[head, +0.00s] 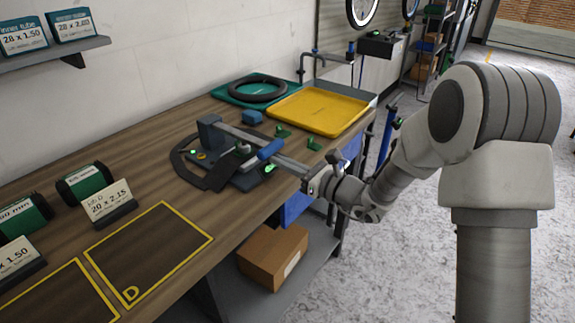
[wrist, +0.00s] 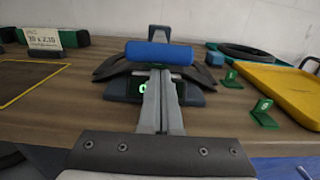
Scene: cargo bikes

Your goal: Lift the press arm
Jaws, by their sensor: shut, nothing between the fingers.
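The press (head: 210,133) stands on the wooden bench, with a dark upright post and a dark base. Its grey press arm (head: 240,134) runs from the post toward the blue handle (head: 270,150) at its near end. The handle also shows as a crosswise blue cylinder in the wrist view (wrist: 160,53). My gripper (head: 278,158) reaches in from the right, its fingers together and empty. In the wrist view the fingertips (wrist: 160,72) end at the handle's lower edge; I cannot tell whether they touch it or are under it.
A yellow tray (head: 319,111) and a green tray with a black ring (head: 257,90) lie beyond the press. Small green brackets (head: 314,144) stand nearby. A yellow-outlined area marked D (head: 150,250) is clear at the near left. A cardboard box (head: 273,257) sits below the bench.

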